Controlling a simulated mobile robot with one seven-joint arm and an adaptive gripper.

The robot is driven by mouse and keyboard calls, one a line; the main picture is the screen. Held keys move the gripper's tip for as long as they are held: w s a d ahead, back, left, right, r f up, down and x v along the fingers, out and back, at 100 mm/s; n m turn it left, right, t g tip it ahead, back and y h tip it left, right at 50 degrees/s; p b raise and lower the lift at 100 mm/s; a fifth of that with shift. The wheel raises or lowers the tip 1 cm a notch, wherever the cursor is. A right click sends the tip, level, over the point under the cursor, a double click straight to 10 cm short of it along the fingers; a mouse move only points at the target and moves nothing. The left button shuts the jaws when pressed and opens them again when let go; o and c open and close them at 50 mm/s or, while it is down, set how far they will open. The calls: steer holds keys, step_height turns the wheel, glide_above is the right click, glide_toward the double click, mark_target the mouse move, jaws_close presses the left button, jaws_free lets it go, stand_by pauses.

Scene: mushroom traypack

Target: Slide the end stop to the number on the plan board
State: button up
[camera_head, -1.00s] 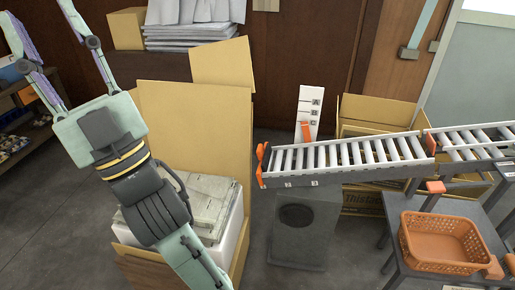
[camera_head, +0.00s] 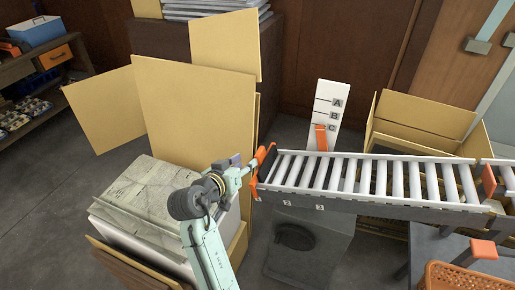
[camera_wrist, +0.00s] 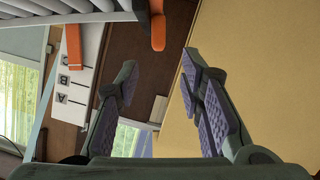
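The orange end stop (camera_head: 262,164) stands at the left end of the roller conveyor (camera_head: 350,180). In the wrist view the orange end stop (camera_wrist: 158,26) shows at the top, beyond my fingertips. My gripper (camera_head: 243,166) is just left of it in the head view; whether they touch is unclear there. In the wrist view my gripper (camera_wrist: 160,64) is open with nothing between its fingers. The white board (camera_head: 327,108) behind the conveyor carries the letters A, B, C and an orange marker (camera_head: 321,137) by C. Small labels (camera_head: 319,207) sit on the conveyor's side, too small to read surely.
An orange basket (camera_head: 465,278) is at the lower right. Another open box (camera_head: 425,115) is behind the conveyor.

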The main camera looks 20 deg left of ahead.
mark_target(256, 156)
steer(key=p+x, duration=0.1)
steer(key=x, duration=0.9)
steer(key=shift+w+d+f, duration=0.15)
steer(key=shift+w+f, duration=0.1)
steer(key=shift+f, duration=0.05)
steer(key=shift+c, duration=0.6)
jaws_close()
